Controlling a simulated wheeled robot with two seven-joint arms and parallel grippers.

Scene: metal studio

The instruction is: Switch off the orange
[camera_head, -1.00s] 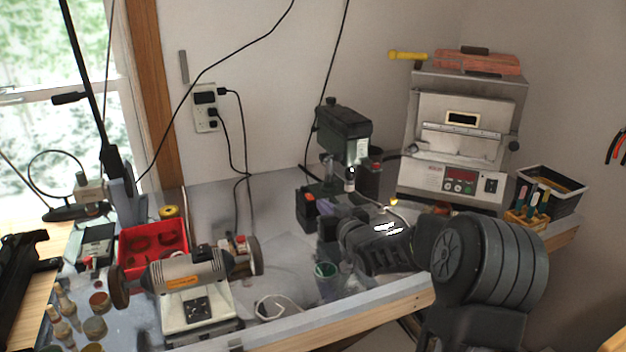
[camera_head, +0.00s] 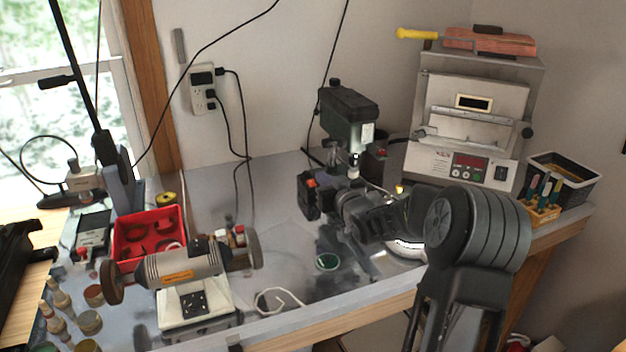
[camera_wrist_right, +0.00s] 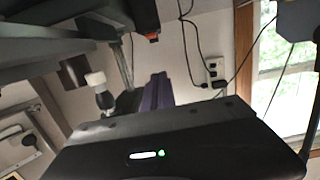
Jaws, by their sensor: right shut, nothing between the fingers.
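A small orange switch (camera_head: 311,182) sits on a black box (camera_head: 309,203) at the front left of the dark green drill press (camera_head: 347,104). It stands out from the box's face, but its on or off position is too small to tell. An orange piece also shows near the top of the right wrist view (camera_wrist_right: 153,37). My right gripper (camera_head: 343,203) is shut and empty, just right of the black box. Its fingertips are hard to make out against the dark parts, and I cannot tell whether they touch the box. My left gripper is not in view.
A bench grinder (camera_head: 180,268) stands front left, with a red bin (camera_head: 150,226) behind it. A kiln-like metal box (camera_head: 470,125) stands behind my right arm. Bench between grinder and drill press is mostly clear.

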